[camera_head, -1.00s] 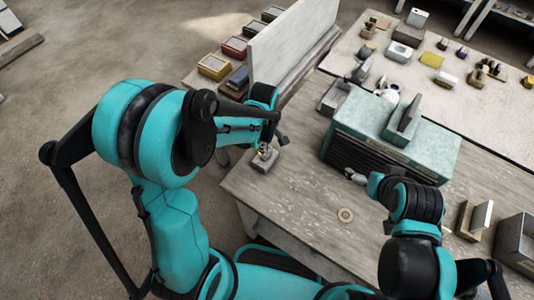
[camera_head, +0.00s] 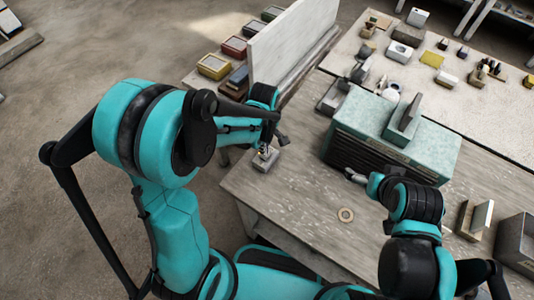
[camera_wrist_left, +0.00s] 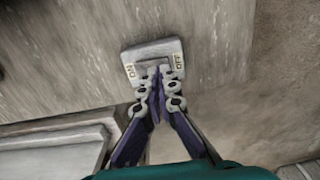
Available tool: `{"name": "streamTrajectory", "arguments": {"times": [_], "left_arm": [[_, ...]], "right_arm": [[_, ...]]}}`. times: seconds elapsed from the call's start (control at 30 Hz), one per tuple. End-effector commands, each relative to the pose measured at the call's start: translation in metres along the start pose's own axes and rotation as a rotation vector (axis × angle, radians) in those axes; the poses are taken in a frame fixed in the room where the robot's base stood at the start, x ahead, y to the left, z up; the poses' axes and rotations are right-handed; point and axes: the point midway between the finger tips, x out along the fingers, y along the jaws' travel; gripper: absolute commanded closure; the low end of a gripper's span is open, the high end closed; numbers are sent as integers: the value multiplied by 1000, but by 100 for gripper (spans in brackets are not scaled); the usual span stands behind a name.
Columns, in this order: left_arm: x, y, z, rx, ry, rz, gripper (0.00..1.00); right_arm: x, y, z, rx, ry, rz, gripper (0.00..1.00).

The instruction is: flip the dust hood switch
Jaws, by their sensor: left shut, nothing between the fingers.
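The dust hood switch (camera_head: 265,160) is a small grey box on the near left edge of the wooden bench. In the left wrist view the switch (camera_wrist_left: 148,52) shows ON at its left and OFF at its right. My left gripper (camera_wrist_left: 158,82) is shut, with its fingertips over the front middle of the switch. The fingers hide much of the switch's middle, so I cannot tell its lever's position. In the head view my left gripper (camera_head: 268,146) is at the switch, partly hidden by its arm. My right gripper (camera_head: 354,175) is beside the teal hood, its fingers too small to judge.
The teal hood box (camera_head: 430,158) with a dark slatted front stands on the bench (camera_head: 300,205). A pale upright panel (camera_head: 292,45) stands behind the switch. Grey blocks stand at the right.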

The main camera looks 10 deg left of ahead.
Motion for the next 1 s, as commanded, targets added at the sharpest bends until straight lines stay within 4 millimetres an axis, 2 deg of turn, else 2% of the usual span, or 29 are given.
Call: {"name": "streamTrajectory", "arguments": {"times": [1.0], "left_arm": [[16, 0, 0, 0, 0, 0, 100]], "right_arm": [[12, 0, 8, 0, 0, 0, 0]]}}
